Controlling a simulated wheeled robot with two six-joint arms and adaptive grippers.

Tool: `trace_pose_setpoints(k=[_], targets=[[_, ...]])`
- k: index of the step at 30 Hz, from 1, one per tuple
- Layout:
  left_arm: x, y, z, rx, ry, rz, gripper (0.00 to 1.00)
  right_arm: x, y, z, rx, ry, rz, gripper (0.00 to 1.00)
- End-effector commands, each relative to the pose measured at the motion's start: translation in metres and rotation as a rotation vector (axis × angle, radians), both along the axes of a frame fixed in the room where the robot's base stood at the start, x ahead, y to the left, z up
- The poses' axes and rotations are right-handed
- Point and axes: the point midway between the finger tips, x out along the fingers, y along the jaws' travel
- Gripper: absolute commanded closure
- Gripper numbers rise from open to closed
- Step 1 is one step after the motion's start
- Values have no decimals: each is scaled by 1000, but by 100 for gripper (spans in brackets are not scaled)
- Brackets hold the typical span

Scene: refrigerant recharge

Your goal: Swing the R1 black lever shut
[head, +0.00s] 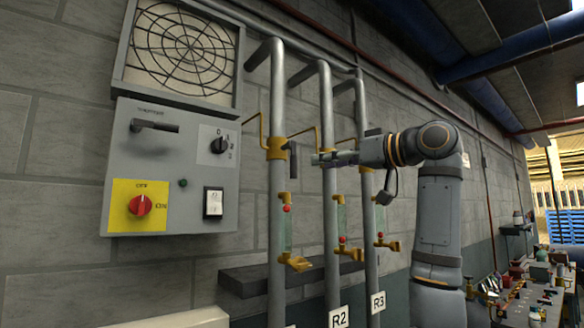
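The R1 pipe is taken as the leftmost upright pipe (276,190); its tag is cut off at the bottom edge. A brass valve (277,147) sits on it, and a short black lever (293,160) hangs downward on the valve's right side. My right gripper (322,158) comes in from the right and points left, in front of the R2 pipe (328,105). Its tip is a little to the right of the black lever, with a small gap in the picture. The fingers show edge-on, so their opening cannot be told. My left gripper is out of view.
The R3 pipe (361,110) stands behind my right wrist. Yellow handles and brass taps (296,263) stick out from the pipes. A grey control box (172,170) hangs on the left wall. A cluttered bench (520,295) is at the lower right.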

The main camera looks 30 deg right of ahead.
Motion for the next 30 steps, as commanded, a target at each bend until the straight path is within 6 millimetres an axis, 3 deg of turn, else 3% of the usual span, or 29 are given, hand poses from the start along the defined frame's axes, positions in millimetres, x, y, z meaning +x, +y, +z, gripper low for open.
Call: trace_pose_setpoints(k=[3,6,8,12,15,17,20,24,30], targets=[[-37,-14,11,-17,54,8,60,25,9,4,-1,5,4,61],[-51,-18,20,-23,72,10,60,47,15,4,-1,6,4,61],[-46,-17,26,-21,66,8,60,59,18,4,0,6,4,61],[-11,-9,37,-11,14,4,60,78,23,3,0,4,2,61],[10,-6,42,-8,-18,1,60,86,25,1,-1,3,2,61],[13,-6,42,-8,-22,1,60,88,26,1,-1,2,1,61],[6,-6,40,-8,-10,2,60,89,26,0,0,1,1,61],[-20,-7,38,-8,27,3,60,89,26,0,-1,2,1,62],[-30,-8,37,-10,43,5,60,89,26,0,-1,2,1,89]])
